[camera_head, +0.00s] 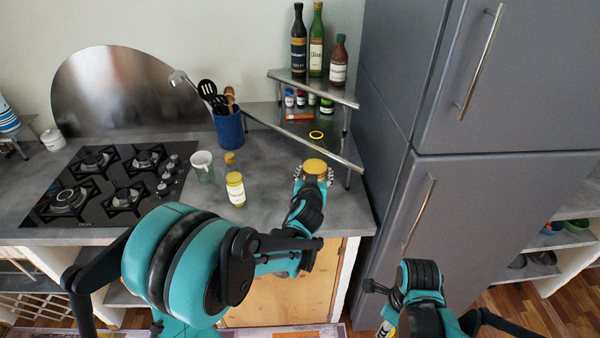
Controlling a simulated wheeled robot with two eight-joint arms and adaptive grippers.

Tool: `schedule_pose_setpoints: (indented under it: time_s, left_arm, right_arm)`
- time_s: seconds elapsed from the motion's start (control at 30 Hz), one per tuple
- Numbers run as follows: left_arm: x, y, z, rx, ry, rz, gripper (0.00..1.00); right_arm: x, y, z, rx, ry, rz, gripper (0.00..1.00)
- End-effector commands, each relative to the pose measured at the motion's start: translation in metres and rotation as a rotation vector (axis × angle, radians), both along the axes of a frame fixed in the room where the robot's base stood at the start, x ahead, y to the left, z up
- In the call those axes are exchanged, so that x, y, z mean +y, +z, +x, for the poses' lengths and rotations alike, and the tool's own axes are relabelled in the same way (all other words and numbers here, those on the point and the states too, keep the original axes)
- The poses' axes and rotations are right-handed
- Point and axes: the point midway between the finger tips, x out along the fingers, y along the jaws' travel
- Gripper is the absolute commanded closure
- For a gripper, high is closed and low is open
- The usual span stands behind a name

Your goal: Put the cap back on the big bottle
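My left gripper (314,174) is over the front right of the counter. Its grey fingers are on either side of a round thing with a flat golden-yellow top (315,166); I cannot tell whether they press on it, or whether it is a cap or a jar. A small yellow ring with a dark middle (316,134) lies on the counter behind it and could be a cap. A bottle with yellow contents and a pale label (235,188) stands upright to the left, and a brown-topped one (230,160) is just behind it. My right arm is low at the right; its fingers do not show.
A glass cup (203,166) and a blue utensil holder (229,129) stand left of my gripper. A corner shelf (345,97) with several bottles and jars stands behind. A gas hob (108,184) is at the left, a grey fridge (400,120) at the right.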

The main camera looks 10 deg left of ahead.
Motion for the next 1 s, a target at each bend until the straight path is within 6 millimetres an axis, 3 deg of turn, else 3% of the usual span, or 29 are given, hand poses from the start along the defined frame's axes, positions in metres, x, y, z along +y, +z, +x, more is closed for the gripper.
schedule_pose_setpoints:
  time_s: [0.23,0.83,1.0]
  left_arm:
    - [-0.020,0.013,-0.006,-0.001,-0.001,0.001,0.90]
    - [-0.021,0.013,-0.006,0.000,0.000,0.000,0.90]
    - [-0.017,0.008,-0.013,0.001,0.010,0.000,0.90]
  right_arm:
    - [0.000,0.005,0.000,0.000,0.000,0.000,0.75]
    - [0.000,0.005,0.000,0.000,0.003,0.000,0.75]
    - [-0.001,0.001,0.007,0.000,0.105,0.000,0.75]
